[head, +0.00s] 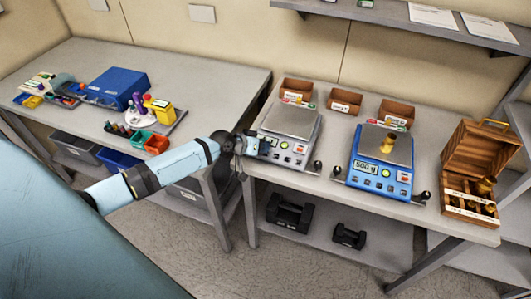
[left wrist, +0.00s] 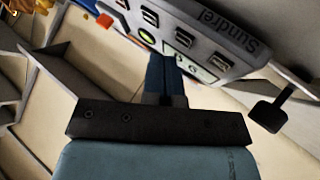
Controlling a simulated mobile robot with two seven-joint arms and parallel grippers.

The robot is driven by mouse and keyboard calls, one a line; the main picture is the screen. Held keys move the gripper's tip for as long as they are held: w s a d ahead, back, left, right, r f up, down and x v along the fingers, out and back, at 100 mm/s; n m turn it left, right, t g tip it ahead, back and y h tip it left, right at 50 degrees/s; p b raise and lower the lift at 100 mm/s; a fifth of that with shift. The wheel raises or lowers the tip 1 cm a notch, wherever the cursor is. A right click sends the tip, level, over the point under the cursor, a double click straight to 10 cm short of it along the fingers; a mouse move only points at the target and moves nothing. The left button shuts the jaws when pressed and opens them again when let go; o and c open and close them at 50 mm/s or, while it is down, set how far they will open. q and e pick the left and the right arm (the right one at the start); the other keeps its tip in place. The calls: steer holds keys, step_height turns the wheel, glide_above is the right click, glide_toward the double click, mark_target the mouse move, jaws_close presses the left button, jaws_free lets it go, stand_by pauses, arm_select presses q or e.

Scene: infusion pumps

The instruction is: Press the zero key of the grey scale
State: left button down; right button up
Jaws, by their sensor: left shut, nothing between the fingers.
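The grey scale (head: 291,124) stands at the left of the right-hand table, with a bare pan and a front panel of keys and a small display. My left gripper (head: 264,146) is shut and empty at the left part of that panel, partly covering it. In the left wrist view the shut fingers (left wrist: 163,62) reach the lower edge of the scale's panel (left wrist: 190,38), close to green-marked keys. I cannot tell whether the tips touch a key or which key is the zero key. My right gripper is not in view.
A blue scale (head: 379,177) with a brass weight (head: 390,142) on it stands to the right. A wooden weight case (head: 481,150) is open at the far right. Cardboard bins (head: 345,102) stand behind the scales. Black weights (head: 290,214) lie on the shelf below.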

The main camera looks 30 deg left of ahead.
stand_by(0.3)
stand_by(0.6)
arm_select(q)
steer(key=shift+f, duration=0.1)
steer(key=shift+w+f+b, duration=0.15)
steer(key=shift+f+b, duration=0.15)
steer(key=shift+b, duration=0.05)
steer(key=shift+f+b, duration=0.35)
stand_by(0.5)
steer(key=shift+r, duration=0.1)
steer(key=shift+s+r+p, duration=0.2)
steer(key=shift+r+p, duration=0.45)
steer(key=shift+p, duration=0.2)
